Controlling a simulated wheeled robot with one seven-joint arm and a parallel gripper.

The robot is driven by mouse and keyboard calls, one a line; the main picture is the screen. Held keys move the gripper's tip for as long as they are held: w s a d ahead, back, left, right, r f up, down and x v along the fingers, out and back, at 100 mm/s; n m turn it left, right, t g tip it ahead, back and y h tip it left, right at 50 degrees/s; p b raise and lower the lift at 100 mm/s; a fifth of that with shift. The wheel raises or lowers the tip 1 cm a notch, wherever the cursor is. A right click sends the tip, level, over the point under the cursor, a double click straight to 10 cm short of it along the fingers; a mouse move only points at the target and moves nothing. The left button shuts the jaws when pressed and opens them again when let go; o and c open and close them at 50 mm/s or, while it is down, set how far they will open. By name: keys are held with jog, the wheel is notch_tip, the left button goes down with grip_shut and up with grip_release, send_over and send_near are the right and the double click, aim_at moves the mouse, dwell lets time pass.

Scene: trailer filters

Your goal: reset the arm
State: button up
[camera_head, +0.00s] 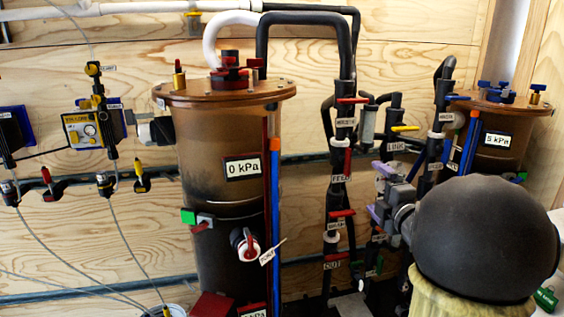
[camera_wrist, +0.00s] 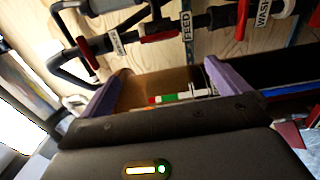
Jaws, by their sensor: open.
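My gripper (camera_head: 386,206) is in the head view right of centre, in front of the dark pipework and partly hidden by my own dark rounded arm link. In the wrist view my gripper (camera_wrist: 165,85) shows two purple fingers spread wide apart, with nothing held between them. A brown surface and a small red, white and green item (camera_wrist: 180,98) show in the gap behind the fingers. I cannot tell their distance from the fingers.
A large brown filter tank (camera_head: 228,200) marked 0 kPa stands left of the pipework (camera_head: 338,190), which has red-handled valves. A second tank (camera_head: 500,135) marked 5 kPa is behind my arm. Dosing equipment (camera_head: 92,125) hangs on the wooden wall at left.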

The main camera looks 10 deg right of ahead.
jog(key=s+a+f+m+g+h, duration=0.35)
jog(key=a+f+m+g, duration=0.45)
jog(key=f+m, duration=0.5)
jog(key=s+a+f+m+g+y, duration=0.1)
jog(key=s+a+f+m+g, duration=0.3)
jog(key=s+a, duration=0.4)
jog(key=s+a+f+m+g+y, duration=0.2)
jog(key=s+a+f+g, duration=0.25)
jog(key=s+f, duration=0.35)
notch_tip(320, 180, up, 34)
jog(key=t+p, duration=0.1)
jog(key=p, duration=3.1)
jog(key=shift+s+p, duration=0.25)
jog(key=shift+p, duration=0.15)
jog(key=shift+a, duration=0.1)
